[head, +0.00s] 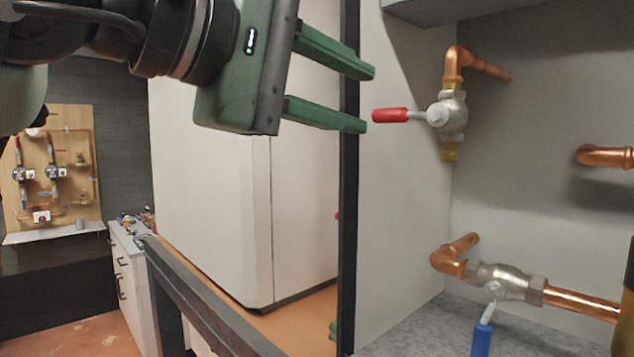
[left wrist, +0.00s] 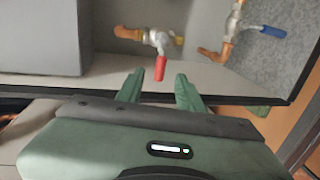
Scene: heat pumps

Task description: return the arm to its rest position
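My left gripper (head: 369,100) comes in from the upper left in the head view. Its two green fingers are spread apart with nothing between them that I can see held. The red lever (head: 390,115) of the upper valve (head: 452,112) points left, its end close to the fingertips. In the left wrist view the red lever (left wrist: 160,68) lies in line with the gap between the fingers, at about their tips. I cannot tell whether it touches. My right gripper is not in view.
A lower valve (head: 500,283) with a blue lever (head: 482,338) sits on copper pipe below. A dark vertical post (head: 349,200) edges the grey cabinet. A white unit (head: 215,190) stands to the left, and a wooden pipe board (head: 75,145) is at far left.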

